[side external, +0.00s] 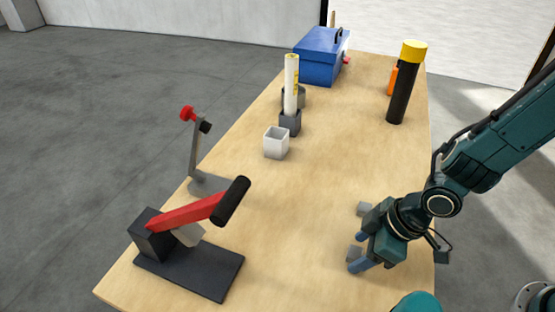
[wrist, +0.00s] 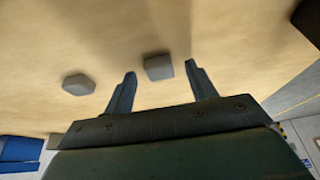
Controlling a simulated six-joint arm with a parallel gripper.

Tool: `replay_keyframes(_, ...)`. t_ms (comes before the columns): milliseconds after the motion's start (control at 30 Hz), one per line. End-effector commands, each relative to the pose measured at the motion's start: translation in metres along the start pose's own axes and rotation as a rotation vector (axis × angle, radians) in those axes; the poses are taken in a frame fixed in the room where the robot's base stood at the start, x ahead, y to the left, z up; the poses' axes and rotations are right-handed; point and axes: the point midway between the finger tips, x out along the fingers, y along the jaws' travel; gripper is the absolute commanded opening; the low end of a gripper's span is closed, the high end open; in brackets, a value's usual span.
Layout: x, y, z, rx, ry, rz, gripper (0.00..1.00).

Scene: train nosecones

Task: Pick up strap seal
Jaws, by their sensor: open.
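Two small grey blocks lie on the wooden table near my gripper, and they look like the strap seals. One grey block (side external: 354,251) sits in line with the gap between my fingertips; it also shows in the wrist view (wrist: 158,67). The other grey block (side external: 363,209) lies off to one side, outside the fingers; in the wrist view it is at the left (wrist: 78,84). My gripper (side external: 357,252) is open with nothing held, low by the table's right side. Its two fingers show apart in the wrist view (wrist: 160,72). I cannot tell whether a finger touches the nearer block.
On the table (side external: 300,225) stand a red-handled tool on a black base (side external: 185,250), a red-knobbed stand (side external: 195,155), a white cup (side external: 276,143), a pale tube in a dark holder (side external: 291,90), a yellow-capped black cylinder (side external: 403,90) and a blue toolbox (side external: 320,55). The table's middle is clear.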

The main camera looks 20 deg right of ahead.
Motion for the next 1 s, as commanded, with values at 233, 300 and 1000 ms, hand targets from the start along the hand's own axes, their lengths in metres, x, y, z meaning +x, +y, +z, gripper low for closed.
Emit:
replay_keyframes(233,0.0049,0.0000,0.0000,0.000,0.001,0.000,0.56)
replay_keyframes(300,0.0048,0.0000,0.0000,0.000,0.001,0.000,0.56)
replay_keyframes(1000,0.0046,0.0000,0.0000,0.000,0.001,0.000,0.08)
